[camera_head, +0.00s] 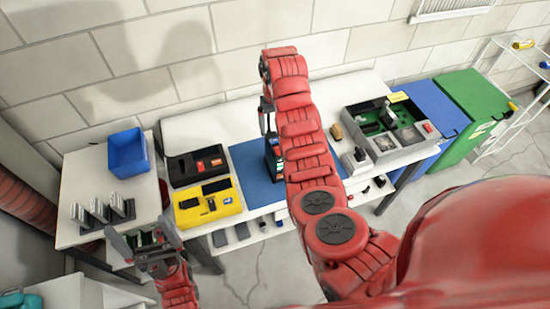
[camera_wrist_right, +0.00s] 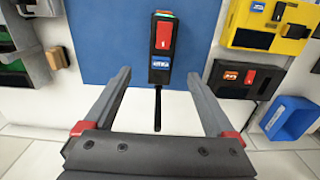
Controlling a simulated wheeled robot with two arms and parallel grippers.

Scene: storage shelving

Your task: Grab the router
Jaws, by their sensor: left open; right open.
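The router looks to be the upright black device with a red front panel, a green light and a dark rod like an antenna (camera_wrist_right: 161,62). It is on the blue mat (camera_head: 255,178). In the head view the router (camera_head: 273,158) is partly hidden by my right arm. My right gripper (camera_wrist_right: 159,74) is open, and the router shows between its two fingers in the wrist view. I cannot tell how far apart they are in depth. In the head view my right gripper (camera_head: 266,115) is mostly hidden by its arm. My left gripper (camera_head: 143,242) is open and empty at lower left, far from the router.
A black tray (camera_head: 184,178) and a yellow case (camera_head: 190,215) stand left of the mat. A blue bin (camera_head: 128,152) is on the left table. A grey open box (camera_head: 415,150) stands right of the mat. A wall is behind the table.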

